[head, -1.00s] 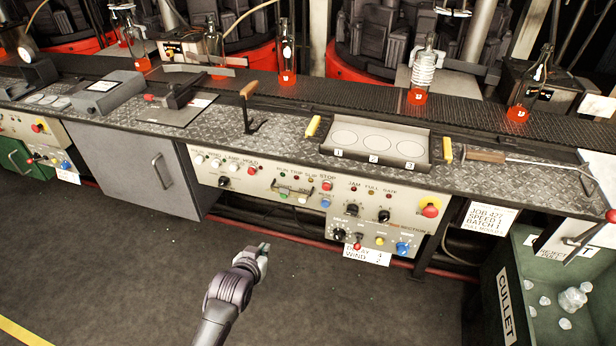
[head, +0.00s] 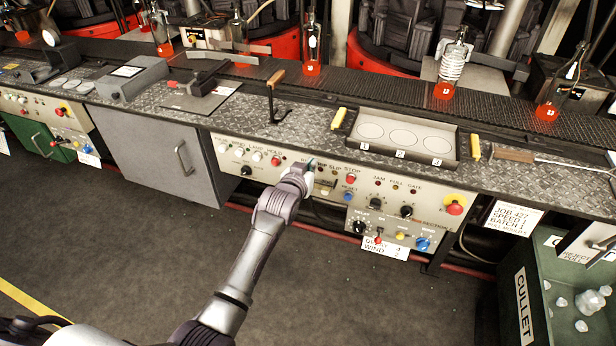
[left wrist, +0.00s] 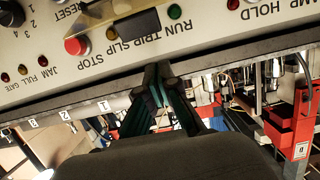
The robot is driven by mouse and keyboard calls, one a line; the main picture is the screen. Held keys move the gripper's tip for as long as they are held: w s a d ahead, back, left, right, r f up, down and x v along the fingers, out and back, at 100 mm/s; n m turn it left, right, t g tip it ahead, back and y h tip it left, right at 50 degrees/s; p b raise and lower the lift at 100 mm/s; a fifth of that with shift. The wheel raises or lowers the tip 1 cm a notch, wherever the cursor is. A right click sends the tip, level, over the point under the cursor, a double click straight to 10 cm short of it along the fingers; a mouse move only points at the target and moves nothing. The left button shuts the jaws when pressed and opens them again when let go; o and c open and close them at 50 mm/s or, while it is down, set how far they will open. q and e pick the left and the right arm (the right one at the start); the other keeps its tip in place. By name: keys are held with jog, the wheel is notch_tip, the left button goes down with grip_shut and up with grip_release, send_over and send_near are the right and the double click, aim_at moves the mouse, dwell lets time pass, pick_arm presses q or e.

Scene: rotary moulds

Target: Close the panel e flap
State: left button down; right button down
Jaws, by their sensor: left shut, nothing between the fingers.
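The cream control panel (head: 375,203) is on the front of the bench, with lamps, knobs and buttons. A small flap (head: 326,186) seems to sit below its RUN, TRIP, SLIP and STOP row, partly behind my gripper. The fingertips also show in the left wrist view (left wrist: 158,82). Contact cannot be told.
The bench's metal top (head: 300,125) overhangs the panel. A numbered tray (head: 452,145) and an upright handle (head: 276,80) stand on it. A red stop button (head: 351,179) is close right of the gripper. A green cullet bin (head: 527,308) stands at right. The floor in front is clear.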

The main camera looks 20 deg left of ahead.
pick_arm(q)
jog(key=shift+s+f, duration=0.9)
jog(key=shift+f, duration=0.1)
jog(key=shift+s+f, duration=0.15)
jog(key=shift+f, duration=0.15)
pick_arm(e)
jog(key=shift+a+r, duration=0.3)
jog(key=shift+a, duration=0.2)
